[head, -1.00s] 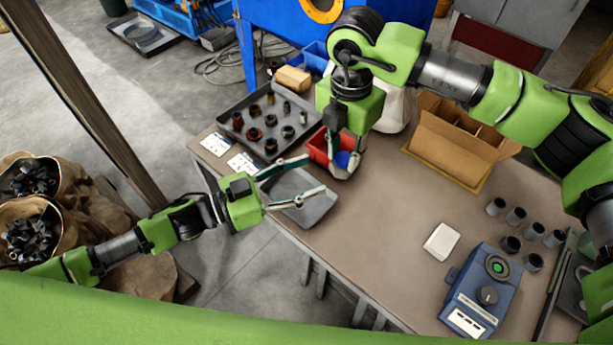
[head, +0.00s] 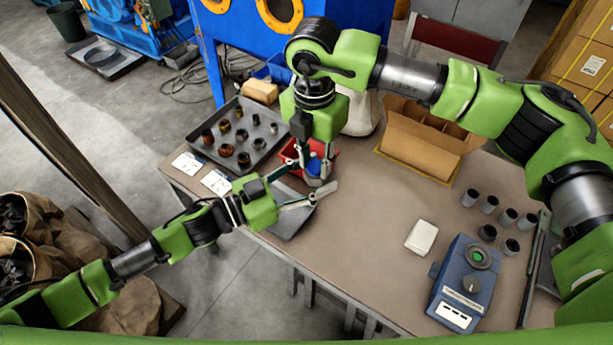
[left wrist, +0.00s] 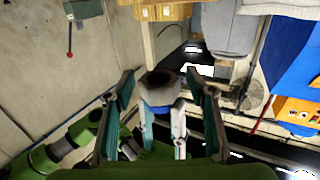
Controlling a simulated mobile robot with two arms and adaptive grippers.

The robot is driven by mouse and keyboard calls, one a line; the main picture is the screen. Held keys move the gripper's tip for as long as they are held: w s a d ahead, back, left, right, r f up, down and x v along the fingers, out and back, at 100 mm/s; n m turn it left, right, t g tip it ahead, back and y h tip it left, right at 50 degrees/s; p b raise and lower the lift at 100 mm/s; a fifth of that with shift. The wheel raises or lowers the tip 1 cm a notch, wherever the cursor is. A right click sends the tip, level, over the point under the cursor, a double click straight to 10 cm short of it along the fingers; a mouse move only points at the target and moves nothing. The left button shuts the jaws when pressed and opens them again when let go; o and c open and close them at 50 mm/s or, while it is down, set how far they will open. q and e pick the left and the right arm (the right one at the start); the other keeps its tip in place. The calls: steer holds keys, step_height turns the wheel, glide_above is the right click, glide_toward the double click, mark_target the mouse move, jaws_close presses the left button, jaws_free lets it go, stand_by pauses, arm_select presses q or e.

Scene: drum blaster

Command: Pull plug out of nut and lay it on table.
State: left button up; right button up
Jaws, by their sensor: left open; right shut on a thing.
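My right gripper (head: 318,178) points down over the table's left part and is shut on the nut with the plug. The held piece shows dark brown with a blue part (left wrist: 160,97) in the left wrist view; I cannot tell clearly which part is plug and which is nut. In that view the right fingers clasp the blue part and the dark end stands clear of them. My left gripper (head: 290,190) is open. In its wrist view its fingers (left wrist: 162,100) stand wide on both sides of the held piece, with gaps showing.
A grey tray (head: 290,222) lies below the grippers at the table's edge. A red bin (head: 290,152) is close behind. A dark tray with several nuts (head: 270,155) lies further back. A cardboard box (head: 425,150) stands right. The table's middle (head: 365,205) is clear.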

arm_select(q)
jaws_close()
arm_select(e)
step_height(320, 180, up, 8)
steer(key=shift+r, duration=0.25)
stand_by(1.8)
stand_by(0.6)
